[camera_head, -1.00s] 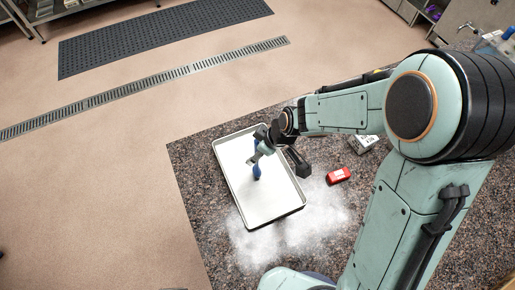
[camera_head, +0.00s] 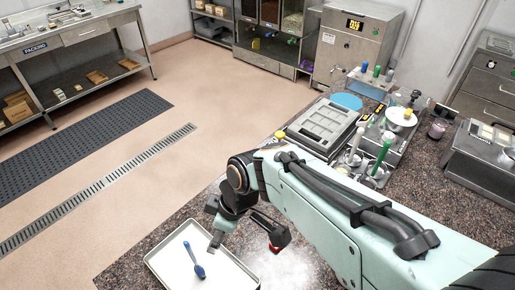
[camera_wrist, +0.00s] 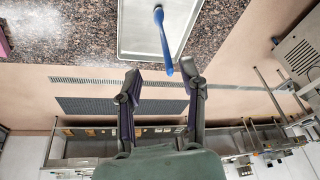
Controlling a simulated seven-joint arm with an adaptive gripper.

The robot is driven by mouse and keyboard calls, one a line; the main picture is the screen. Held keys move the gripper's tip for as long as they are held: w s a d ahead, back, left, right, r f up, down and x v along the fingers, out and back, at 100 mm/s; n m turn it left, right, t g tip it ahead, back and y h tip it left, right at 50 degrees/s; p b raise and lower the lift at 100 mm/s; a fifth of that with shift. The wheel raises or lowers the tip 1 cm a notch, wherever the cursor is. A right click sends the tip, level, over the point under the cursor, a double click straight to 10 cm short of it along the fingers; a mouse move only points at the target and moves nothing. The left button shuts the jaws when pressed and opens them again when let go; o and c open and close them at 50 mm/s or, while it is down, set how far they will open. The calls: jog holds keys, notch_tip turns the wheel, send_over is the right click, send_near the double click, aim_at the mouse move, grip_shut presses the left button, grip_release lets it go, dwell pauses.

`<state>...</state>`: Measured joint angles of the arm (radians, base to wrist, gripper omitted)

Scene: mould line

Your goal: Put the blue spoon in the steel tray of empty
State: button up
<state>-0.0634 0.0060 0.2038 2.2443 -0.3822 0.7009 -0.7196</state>
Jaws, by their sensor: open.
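The blue spoon (camera_head: 198,268) is over the pale floor of the steel tray (camera_head: 160,263) in the head view, apart from my gripper. It also shows in the wrist view (camera_wrist: 162,38), with its handle end seen past the tray's rim (camera_wrist: 150,58). I cannot tell whether it lies flat or stands tilted. My gripper (camera_head: 216,240) is above the tray, to the right of the spoon in the head view. In the wrist view its two fingers (camera_wrist: 160,76) are spread and nothing is between them.
White powder (camera_head: 292,268) covers the counter right of the tray. A grey mould plate (camera_head: 322,124), a blue disc (camera_head: 346,101) and several coloured-handled tools stand farther back. The floor lies beyond the counter's left edge.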

jog(key=s+d+r+m+g+h, duration=0.1)
jog(key=s+d+r+m+h, duration=0.1)
jog(key=s+d+m, duration=1.1)
jog(key=shift+d+h, duration=0.15)
jog(key=shift+h, duration=0.35)
